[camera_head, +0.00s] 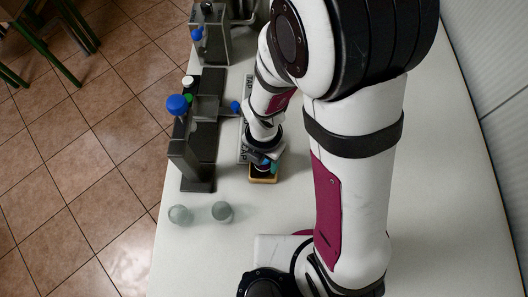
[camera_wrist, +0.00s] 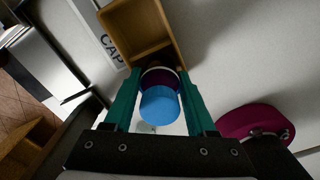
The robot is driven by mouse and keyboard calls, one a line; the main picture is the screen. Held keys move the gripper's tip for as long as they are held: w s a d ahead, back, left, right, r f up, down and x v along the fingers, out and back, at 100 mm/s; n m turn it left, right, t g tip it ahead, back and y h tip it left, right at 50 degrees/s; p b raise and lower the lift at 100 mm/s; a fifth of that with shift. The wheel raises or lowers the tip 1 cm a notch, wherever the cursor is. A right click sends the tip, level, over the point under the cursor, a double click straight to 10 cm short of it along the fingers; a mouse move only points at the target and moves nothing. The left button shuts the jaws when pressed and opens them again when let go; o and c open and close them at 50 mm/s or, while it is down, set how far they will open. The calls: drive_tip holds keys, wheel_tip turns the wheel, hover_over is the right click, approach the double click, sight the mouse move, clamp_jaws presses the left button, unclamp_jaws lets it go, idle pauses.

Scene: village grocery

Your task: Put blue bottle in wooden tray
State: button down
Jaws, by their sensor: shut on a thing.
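My gripper (camera_wrist: 160,76) has its two teal fingers shut on the blue bottle (camera_wrist: 159,106), one on each side. The bottle shows a light blue round end, with a dark purple part beyond it. The wooden tray (camera_wrist: 132,22) is a small open box just past the bottle in the wrist view. The bottle overlaps the tray's near end there; I cannot tell whether it touches it. In the head view my gripper (camera_head: 262,162) is right at the wooden tray (camera_head: 263,180) on the white counter, and mostly hides the bottle.
Dark grey counter equipment (camera_head: 197,150) with a blue knob (camera_head: 177,104) stands left of the tray. Two greyish glass-like items (camera_head: 221,211) stand nearer the front left. A lettered plate (camera_head: 245,140) lies beside the tray. The counter's left edge drops to a tiled floor.

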drive_tip(key=shift+f, duration=0.15)
unclamp_jaws()
idle(0.5)
wheel_tip(320, 180, up, 8)
drive_tip(key=shift+f, duration=0.1)
idle(0.5)
